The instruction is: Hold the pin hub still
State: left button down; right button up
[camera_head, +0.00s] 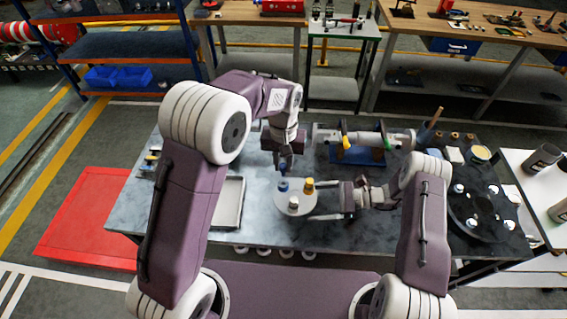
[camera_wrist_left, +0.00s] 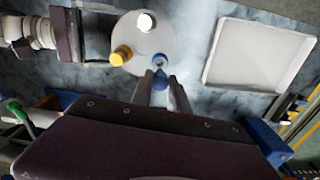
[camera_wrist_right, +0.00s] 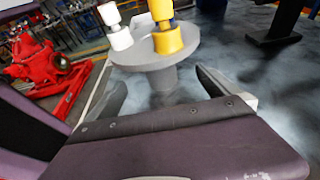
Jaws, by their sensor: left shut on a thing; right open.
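The pin hub is a round grey disc (camera_head: 281,206) on a stem, standing on the workbench. It carries a white piece (camera_head: 294,202), a yellow piece (camera_head: 308,185) and a blue piece (camera_head: 283,185). My left gripper (camera_head: 284,173) points down at the far side of the disc, shut on the blue piece, which also shows in the left wrist view (camera_wrist_left: 160,80). My right gripper (camera_head: 314,203) comes in from the right and is open. In the right wrist view its fingers (camera_wrist_right: 165,90) lie below the disc, one on each side of the stem (camera_wrist_right: 164,76), with visible gaps.
A shallow grey tray (camera_head: 241,205) lies left of the hub. A pump-like assembly on a blue stand (camera_head: 358,155) is behind my right gripper. A dark round plate with white pieces (camera_head: 476,208) is at the right. Bare bench lies between tray and hub.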

jog(key=x, duration=0.6)
jog(key=shift+a, duration=0.25)
jog(key=c, duration=0.7)
grip_shut()
dwell(0.6)
